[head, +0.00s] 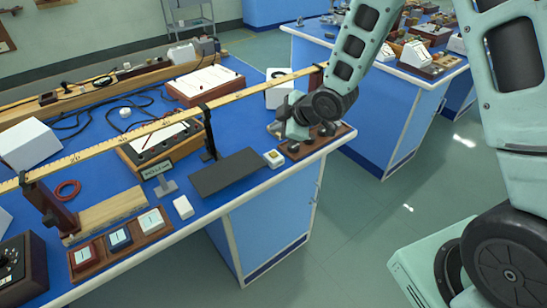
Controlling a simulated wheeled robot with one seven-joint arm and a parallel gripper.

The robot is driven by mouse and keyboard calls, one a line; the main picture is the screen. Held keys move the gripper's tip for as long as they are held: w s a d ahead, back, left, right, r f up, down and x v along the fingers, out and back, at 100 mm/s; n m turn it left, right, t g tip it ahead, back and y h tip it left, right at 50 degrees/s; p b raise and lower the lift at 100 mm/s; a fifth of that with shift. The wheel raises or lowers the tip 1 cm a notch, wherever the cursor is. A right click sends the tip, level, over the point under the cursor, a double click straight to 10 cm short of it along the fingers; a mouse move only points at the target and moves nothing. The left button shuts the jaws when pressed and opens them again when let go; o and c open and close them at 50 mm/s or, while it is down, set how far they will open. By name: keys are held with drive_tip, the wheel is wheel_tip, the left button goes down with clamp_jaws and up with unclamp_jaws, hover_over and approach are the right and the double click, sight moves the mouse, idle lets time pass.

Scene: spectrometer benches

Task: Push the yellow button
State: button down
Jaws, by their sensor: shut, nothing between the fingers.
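A small white block with a yellowish top, which looks like the yellow button (273,157), sits near the right front edge of the blue bench (232,210). My gripper (281,128) hangs at the right end of the bench, just behind and slightly right of that block in the picture. It appears shut and empty, and it is apart from the block. Its fingertips are small and partly lost against the wooden board with dark knobs (316,142) beneath it, so its exact height is hard to tell.
A long yellow ruler (150,127) on stands crosses the bench. A dark flat plate (228,172) lies left of the button. Another blue bench (380,110) stands behind; floor between is clear.

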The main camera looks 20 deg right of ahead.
drive_tip(key=b, duration=0.4)
hover_over(277, 157)
drive_tip(key=shift+f, duration=3.15)
drive_tip(key=shift+f+b, duration=0.1)
drive_tip(key=shift+b, duration=0.25)
drive_tip(key=shift+f+b, duration=0.3)
drive_tip(key=shift+f+b, duration=0.45)
drive_tip(key=shift+r, duration=0.1)
drive_tip(key=shift+r+p, duration=0.65)
drive_tip(key=shift+r, duration=0.15)
wheel_tip(277, 157, up, 5)
drive_tip(key=p, duration=0.3)
drive_tip(key=shift+p, duration=0.4)
